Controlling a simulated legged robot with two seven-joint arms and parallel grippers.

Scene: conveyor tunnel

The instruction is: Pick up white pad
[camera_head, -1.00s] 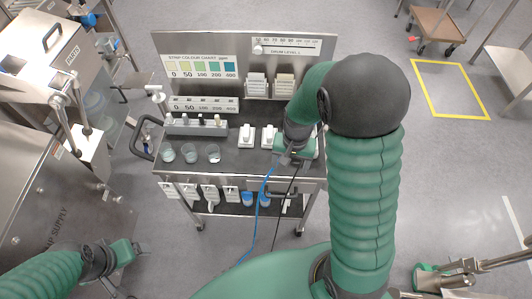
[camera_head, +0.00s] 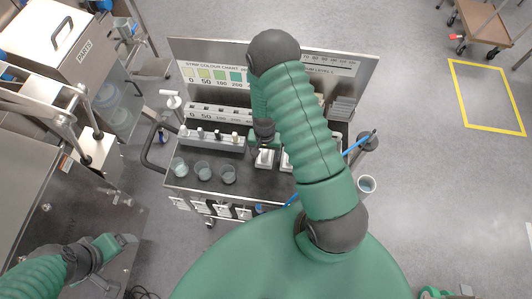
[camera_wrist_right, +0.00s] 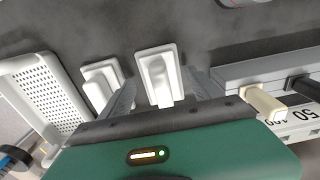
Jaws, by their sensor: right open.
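A white pad (camera_head: 265,158) with a raised grip stands on the dark cart top, just below my right gripper (camera_head: 262,143). In the right wrist view this white pad (camera_wrist_right: 156,66) shows between the two open grey fingers of my right gripper (camera_wrist_right: 163,88). The fingers are on either side of its grip; whether they touch it I cannot tell.
Several clear cups (camera_head: 203,171) stand at the cart's front left. A white perforated holder (camera_wrist_right: 45,88) is at left there.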

